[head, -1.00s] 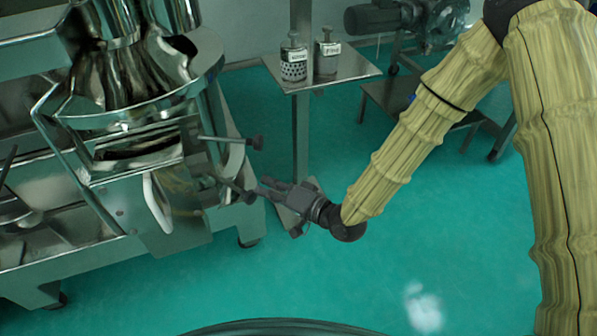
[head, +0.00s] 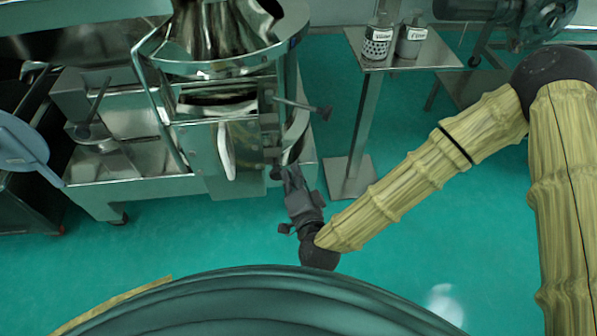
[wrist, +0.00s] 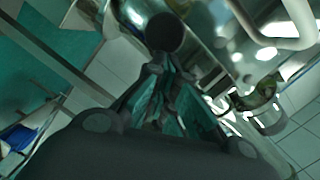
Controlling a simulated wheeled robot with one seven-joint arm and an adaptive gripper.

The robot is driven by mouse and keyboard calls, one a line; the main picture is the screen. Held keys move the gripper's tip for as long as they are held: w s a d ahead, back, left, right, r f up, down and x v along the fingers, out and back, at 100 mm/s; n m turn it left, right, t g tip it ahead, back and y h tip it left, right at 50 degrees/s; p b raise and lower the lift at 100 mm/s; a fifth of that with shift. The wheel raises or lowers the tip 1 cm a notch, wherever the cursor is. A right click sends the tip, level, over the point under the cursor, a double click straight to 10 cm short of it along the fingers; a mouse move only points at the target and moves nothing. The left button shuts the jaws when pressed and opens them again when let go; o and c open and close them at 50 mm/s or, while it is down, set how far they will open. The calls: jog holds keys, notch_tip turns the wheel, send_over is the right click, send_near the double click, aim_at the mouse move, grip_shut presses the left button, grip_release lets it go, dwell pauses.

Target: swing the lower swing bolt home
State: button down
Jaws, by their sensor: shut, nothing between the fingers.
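The upper swing bolt (head: 300,107) sticks out to the right from the sieve machine, ending in a dark knob. Below it, the dark knob of the lower swing bolt (head: 277,172) shows close to the machine's front; its shaft is mostly hidden. My gripper (head: 287,173) is shut and empty, pointing up at the machine, its fingertips right beside that lower knob. In the wrist view a dark round knob (wrist: 166,32) lies just beyond my closed fingertips (wrist: 168,70). I cannot tell whether they touch.
The steel sieve machine (head: 215,160) with its round bowl fills the upper middle. A small stand (head: 350,58) with two labelled jars (head: 378,42) is to the right. A motor unit (head: 510,12) is at the upper right.

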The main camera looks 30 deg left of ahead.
jog(key=shift+s+a, duration=0.15)
dwell(0.4)
jog(key=s+d+r+p, duration=0.2)
jog(key=s+d, duration=0.4)
jog(key=d, duration=0.3)
jog(key=shift+d+r, duration=0.35)
jog(key=shift+r, duration=0.1)
dwell(0.4)
